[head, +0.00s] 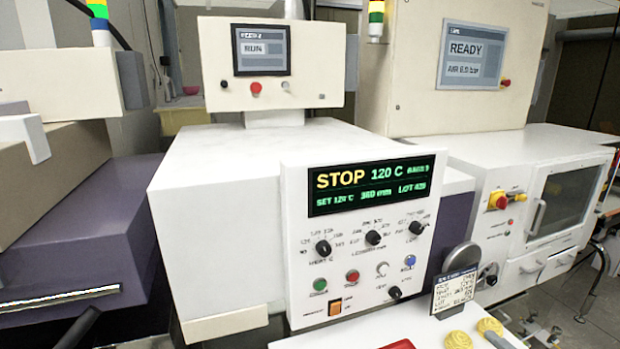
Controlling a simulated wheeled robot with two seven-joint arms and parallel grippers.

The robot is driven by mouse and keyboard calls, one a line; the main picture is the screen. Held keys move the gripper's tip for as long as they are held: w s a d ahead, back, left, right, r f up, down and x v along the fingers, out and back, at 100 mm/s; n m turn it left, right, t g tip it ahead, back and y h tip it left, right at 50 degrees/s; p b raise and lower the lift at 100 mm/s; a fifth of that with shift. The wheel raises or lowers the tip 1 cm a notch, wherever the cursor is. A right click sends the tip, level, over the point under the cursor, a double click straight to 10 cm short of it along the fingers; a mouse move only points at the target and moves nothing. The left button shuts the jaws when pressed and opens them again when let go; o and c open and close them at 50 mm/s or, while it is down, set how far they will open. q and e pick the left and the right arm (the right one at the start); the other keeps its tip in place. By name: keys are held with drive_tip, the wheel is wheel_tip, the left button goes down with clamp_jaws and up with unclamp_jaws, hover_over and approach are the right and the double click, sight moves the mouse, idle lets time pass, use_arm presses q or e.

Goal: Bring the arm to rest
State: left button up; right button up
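Neither of my grippers can be made out in the head view, so I cannot see what they hold. The white control panel (352,262) stands in the middle. Its display (371,183) reads STOP, 120 C, SET 120 C, 360 mm and a LOT number. Below it are several black knobs, a green button (320,285), a red button (352,276), a blue button (410,261) and an orange switch (335,308).
A small printed card (454,292) stands right of the panel, near yellow round pieces (458,340) on a white surface. Behind are a screen reading RUN (262,49) and one reading READY (472,54). A white machine with a window (565,197) stands at right.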

drive_tip(key=s+a+f+m+g+h, duration=0.1)
drive_tip(key=s+a+f+m+g, duration=0.25)
drive_tip(key=s+f+m, duration=0.35)
drive_tip(key=s+a+f+m+g, duration=0.3)
drive_tip(key=s+f+m+g, duration=0.1)
drive_tip(key=s+f, duration=0.4)
drive_tip(key=s+a+f+m+g+h, duration=0.1)
drive_tip(key=s+a+f+m+g, duration=0.25)
drive_tip(key=s+f+m, duration=0.45)
wheel_tip(320, 180, down, 28)
drive_tip(key=w+n+g+b, duration=0.1)
drive_tip(key=n+g+b, duration=0.1)
drive_tip(key=b, duration=0.3)
use_arm(q)
wheel_tip(320, 180, down, 9)
drive_tip(key=b, duration=0.4)
drive_tip(key=shift+s, duration=0.35)
use_arm(e)
drive_tip(key=s+d+f, duration=0.1)
drive_tip(key=s+f, duration=0.7)
drive_tip(key=f, duration=0.3)
drive_tip(key=s+d+f+g, duration=0.1)
drive_tip(key=s+d+f, duration=0.1)
drive_tip(key=s+f, duration=0.7)
wheel_tip(320, 180, down, 2)
drive_tip(key=shift+d+f+n, duration=0.1)
drive_tip(key=shift+d+n, duration=0.15)
drive_tip(key=shift+n, duration=0.05)
drive_tip(key=shift+s, duration=0.1)
